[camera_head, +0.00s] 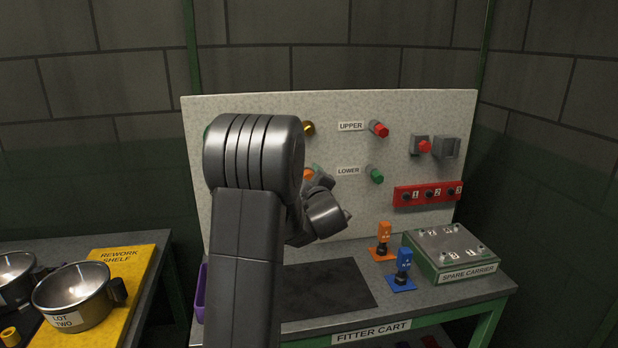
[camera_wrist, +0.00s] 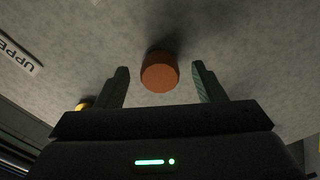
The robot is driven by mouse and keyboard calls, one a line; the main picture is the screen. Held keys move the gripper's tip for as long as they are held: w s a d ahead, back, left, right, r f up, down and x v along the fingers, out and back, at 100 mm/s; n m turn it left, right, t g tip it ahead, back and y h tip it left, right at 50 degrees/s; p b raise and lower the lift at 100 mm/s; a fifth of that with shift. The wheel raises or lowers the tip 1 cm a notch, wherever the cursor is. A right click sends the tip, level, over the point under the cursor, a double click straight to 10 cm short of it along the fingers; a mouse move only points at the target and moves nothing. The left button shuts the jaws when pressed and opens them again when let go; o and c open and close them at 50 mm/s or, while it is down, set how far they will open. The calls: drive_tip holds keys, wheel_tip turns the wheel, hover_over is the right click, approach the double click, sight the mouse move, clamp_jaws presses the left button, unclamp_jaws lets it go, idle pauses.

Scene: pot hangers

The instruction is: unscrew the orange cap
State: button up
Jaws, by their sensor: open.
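The orange cap (camera_wrist: 160,73) sticks out from the pale speckled panel in the wrist view. It sits between my two spread fingers, with a gap on each side. My gripper (camera_wrist: 160,84) is open and empty, facing the panel. In the head view only a small part of the orange cap (camera_head: 308,174) shows beside my arm, which hides most of that area. My gripper's fingers are mostly hidden there behind my arm.
The panel (camera_head: 400,105) carries a red knob (camera_head: 379,129), a green knob (camera_head: 376,175), a brass cap (camera_head: 309,128) and a red numbered strip (camera_head: 428,194). Orange (camera_head: 383,240) and blue (camera_head: 403,270) pieces and a spare carrier (camera_head: 444,250) stand on the cart. A dark mat (camera_head: 330,290) lies bare.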

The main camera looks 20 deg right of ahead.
drive_tip(key=m, duration=1.6)
drive_tip(key=c, duration=1.2)
drive_tip(key=n, duration=1)
drive_tip(key=shift+s+a, duration=0.1)
drive_tip(key=shift+s, duration=0.25)
